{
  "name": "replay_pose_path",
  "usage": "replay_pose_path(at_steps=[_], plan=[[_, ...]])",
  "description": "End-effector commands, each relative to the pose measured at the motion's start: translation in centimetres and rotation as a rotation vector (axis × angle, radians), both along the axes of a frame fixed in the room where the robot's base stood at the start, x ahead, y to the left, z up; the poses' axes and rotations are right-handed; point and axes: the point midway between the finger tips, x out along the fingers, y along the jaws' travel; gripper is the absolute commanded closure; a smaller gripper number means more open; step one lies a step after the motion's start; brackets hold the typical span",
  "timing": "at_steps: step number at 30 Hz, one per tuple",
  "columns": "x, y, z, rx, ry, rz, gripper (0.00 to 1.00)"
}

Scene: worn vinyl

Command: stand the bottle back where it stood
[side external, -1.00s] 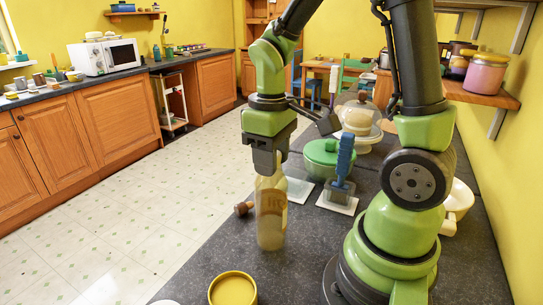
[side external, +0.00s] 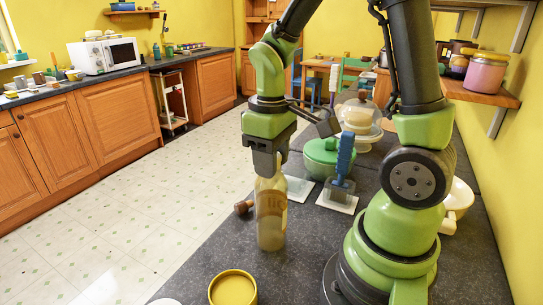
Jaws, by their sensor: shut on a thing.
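The bottle (side external: 271,215) is pale, yellowish and see-through, with a label partly readable on its side. It is upright below my gripper (side external: 267,165), near the left edge of the dark counter. My gripper is shut on the bottle's upper part, and its jaws hide the neck and top. The bottle's base appears at or very near the counter top; I cannot tell for certain whether it touches.
A yellow bowl (side external: 233,289) stands in front of the bottle. A brown wooden object (side external: 243,207) lies to its left. A blue-handled tool (side external: 344,165), a green pot (side external: 321,156) and a glass-domed stand (side external: 359,118) are behind to the right. Dark counter (side external: 215,253) is bare around the bottle's front.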

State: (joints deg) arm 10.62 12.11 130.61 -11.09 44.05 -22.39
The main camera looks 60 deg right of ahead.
Motion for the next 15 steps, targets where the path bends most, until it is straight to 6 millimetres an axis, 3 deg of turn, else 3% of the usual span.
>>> replay_pose_path(at_steps=[15], plan=[[0.01,0.0,-0.63,0.0,0.0,-0.001,1.0]])
